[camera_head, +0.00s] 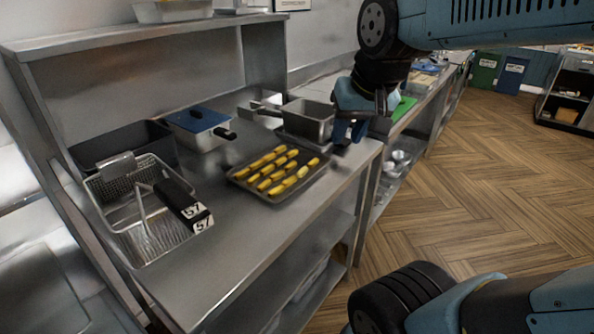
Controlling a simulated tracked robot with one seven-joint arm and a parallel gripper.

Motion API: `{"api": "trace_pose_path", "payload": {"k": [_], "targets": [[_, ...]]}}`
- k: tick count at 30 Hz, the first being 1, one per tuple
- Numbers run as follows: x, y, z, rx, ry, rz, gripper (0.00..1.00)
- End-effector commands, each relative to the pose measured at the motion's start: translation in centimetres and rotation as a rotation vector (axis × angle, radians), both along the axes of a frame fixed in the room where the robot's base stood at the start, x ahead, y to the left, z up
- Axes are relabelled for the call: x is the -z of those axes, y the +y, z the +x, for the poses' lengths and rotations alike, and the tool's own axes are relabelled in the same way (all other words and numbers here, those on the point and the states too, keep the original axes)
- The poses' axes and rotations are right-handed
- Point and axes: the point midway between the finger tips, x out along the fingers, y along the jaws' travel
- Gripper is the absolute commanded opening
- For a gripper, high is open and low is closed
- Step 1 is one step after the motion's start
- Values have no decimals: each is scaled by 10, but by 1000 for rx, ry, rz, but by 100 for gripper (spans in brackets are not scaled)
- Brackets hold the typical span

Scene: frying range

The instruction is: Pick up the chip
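Several yellow chips (284,170) lie in rows on a dark flat tray (246,184) on the steel counter. They are apart from my gripper. My gripper (347,146) hangs to the right of the tray, near the counter's right end. It points downward, and its fingers are small and dark here, so I cannot tell whether they are open or shut. No chip shows between them.
A wire fryer basket (150,247) with a black handle marked 57 sits at the left. A blue-lidded container (200,130) and a steel pan (308,122) stand behind the tray. A raised shelf (130,38) runs along the back. The counter front is clear.

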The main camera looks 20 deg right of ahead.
Motion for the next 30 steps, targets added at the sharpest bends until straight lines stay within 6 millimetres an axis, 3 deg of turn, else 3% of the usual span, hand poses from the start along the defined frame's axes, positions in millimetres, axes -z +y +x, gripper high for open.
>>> {"api": "trace_pose_path", "payload": {"k": [10,18,24,30], "targets": [[35,1,85,238,133,81,30],[70,14,146,445,176,46,30],[92,29,184,586,150,-10,30],[102,40,208,678,101,-49,30]]}}
